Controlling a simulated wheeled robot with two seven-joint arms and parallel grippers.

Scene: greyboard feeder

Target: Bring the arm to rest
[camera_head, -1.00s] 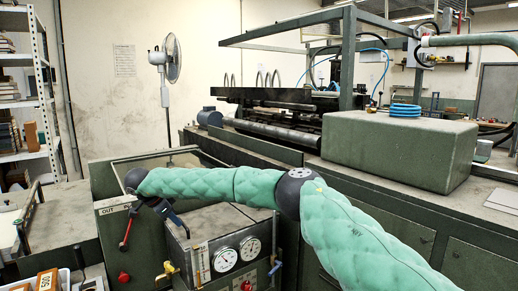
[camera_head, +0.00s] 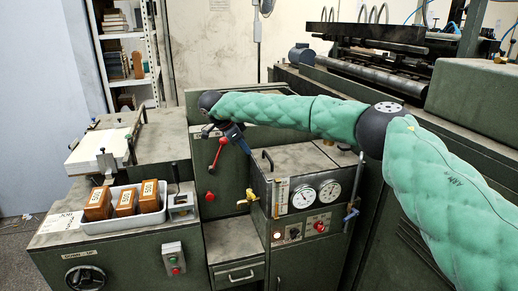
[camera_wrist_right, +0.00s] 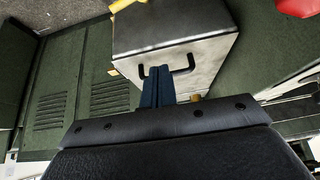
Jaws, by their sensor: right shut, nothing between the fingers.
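My right arm, in a green quilted sleeve with dark joints, reaches in from the right in the head view. Its right gripper (camera_head: 240,139) hangs over the front of the machine, between a red-knobbed lever (camera_head: 217,152) and a grey gauge box (camera_head: 300,195). In the wrist view the blue fingers of the right gripper (camera_wrist_right: 158,87) are together with nothing between them. They appear in front of the black handle (camera_wrist_right: 183,63) on the box; whether they touch it cannot be told. My left gripper is not in view.
A white tray (camera_head: 133,229) holding brown blocks (camera_head: 126,201) stands on the green cabinet at the left. White sheets (camera_head: 98,152) lie on a bench behind it. A large green housing (camera_head: 475,100) is at the right. A yellow-handled valve (camera_head: 247,199) sticks out beside the gauge box.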

